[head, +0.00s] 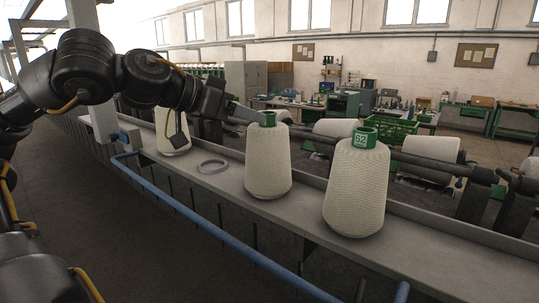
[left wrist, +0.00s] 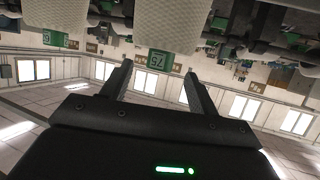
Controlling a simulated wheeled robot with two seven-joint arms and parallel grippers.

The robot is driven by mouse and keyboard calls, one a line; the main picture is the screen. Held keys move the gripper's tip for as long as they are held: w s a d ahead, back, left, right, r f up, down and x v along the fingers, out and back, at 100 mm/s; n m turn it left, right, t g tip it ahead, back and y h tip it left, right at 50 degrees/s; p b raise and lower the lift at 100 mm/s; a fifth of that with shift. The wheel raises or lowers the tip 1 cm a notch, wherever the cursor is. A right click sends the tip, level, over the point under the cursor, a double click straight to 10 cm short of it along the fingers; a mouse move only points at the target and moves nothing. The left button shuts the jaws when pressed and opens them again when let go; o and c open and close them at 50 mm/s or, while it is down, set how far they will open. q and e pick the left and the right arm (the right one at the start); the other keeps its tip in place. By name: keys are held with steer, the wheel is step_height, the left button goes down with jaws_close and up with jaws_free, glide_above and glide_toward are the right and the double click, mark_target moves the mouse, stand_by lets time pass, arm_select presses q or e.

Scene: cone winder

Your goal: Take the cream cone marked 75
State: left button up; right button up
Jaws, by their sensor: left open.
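The cream cone marked 75 (head: 268,165) stands upright on the grey ledge, in the middle of the head view, with a green tube top. The left wrist view, upside down, shows its green top with 75 (left wrist: 159,60) between my finger tips. My left gripper (head: 250,115) is open at the height of that green top, coming from the left; I cannot tell whether it touches. Another cream cone, marked 62 (head: 355,190), stands to the right. A third cream cone (head: 173,135) stands to the left, partly hidden by my arm. My right gripper is not in view.
A grey ring (head: 212,166) lies on the ledge (head: 225,182) between the left and middle cones. A blue pipe (head: 215,230) runs along the ledge's front. Machine rollers with more cream packages (head: 432,150) lie behind. A green crate (head: 386,130) stands farther back.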

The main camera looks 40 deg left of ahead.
mark_target(259, 127)
arm_select(q)
steer(key=p+x, duration=0.3)
steer(key=x, duration=0.1)
steer(key=shift+w+a+r+p, duration=0.1)
steer(key=shift+r+p, duration=0.25)
steer(key=shift+p, duration=0.05)
steer(key=shift+w+f, duration=0.25)
steer(key=shift+w, duration=0.15)
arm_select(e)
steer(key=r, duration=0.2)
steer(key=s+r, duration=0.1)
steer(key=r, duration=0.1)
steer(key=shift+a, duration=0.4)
arm_select(q)
steer(key=shift+s, duration=0.1)
steer(key=c, duration=1.2)
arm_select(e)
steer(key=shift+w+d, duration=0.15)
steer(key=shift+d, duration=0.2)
